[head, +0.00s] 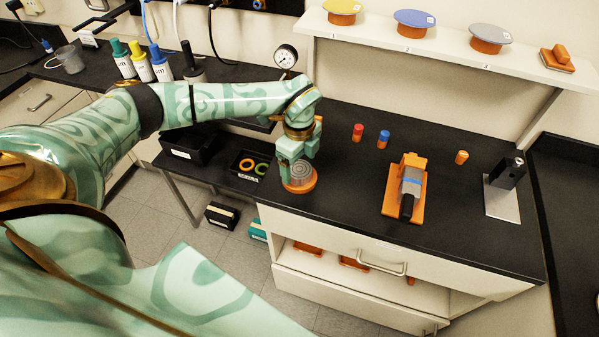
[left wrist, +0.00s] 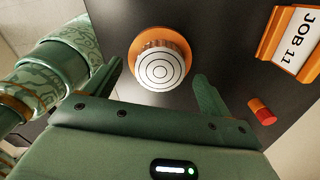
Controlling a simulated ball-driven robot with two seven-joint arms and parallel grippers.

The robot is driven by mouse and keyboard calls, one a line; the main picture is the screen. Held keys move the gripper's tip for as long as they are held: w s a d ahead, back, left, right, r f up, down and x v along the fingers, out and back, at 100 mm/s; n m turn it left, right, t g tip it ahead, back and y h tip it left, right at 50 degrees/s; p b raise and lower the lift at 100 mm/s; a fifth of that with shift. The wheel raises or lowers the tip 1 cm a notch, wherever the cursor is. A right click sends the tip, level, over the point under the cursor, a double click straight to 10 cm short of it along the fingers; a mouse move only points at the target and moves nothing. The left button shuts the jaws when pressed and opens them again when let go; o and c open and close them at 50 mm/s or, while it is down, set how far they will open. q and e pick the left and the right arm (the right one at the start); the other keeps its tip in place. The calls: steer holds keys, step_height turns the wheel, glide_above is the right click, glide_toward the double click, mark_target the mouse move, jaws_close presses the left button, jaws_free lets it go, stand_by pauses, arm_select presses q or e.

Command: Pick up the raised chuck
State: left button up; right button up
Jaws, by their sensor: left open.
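The raised chuck (head: 299,177) is a round grey disc with concentric rings on an orange base. It sits near the left front corner of the black bench. My left gripper (head: 297,153) points down just over it, with the fingers open. In the left wrist view the chuck (left wrist: 160,66) shows its ringed white top, knurled side and orange base, in the space between the two spread fingers (left wrist: 158,80). I cannot tell whether a finger touches it. My right gripper is not in view.
Red and blue small cylinders (head: 358,132) stand right of the chuck. An orange stand with a grey device (head: 409,185) and a black instrument on a metal plate (head: 507,202) are farther right. A shelf (head: 425,48) holds several discs. A dial gauge (head: 286,57) is behind my arm.

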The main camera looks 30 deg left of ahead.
arm_select(q)
step_height(320, 180, down, 2)
steer(key=shift+f, duration=0.1)
steer(key=c, duration=1.2)
steer(key=shift+o, duration=0.2)
steer(key=shift+r, duration=0.2)
steer(key=shift+r, duration=0.35)
step_height(320, 180, up, 3)
steer(key=shift+f, duration=0.2)
steer(key=s+a+r+p, duration=0.1)
steer(key=s+a+r, duration=0.6)
steer(key=s, duration=0.5)
step_height(320, 180, up, 2)
steer(key=shift+a+r, duration=0.15)
steer(key=shift+r, duration=0.05)
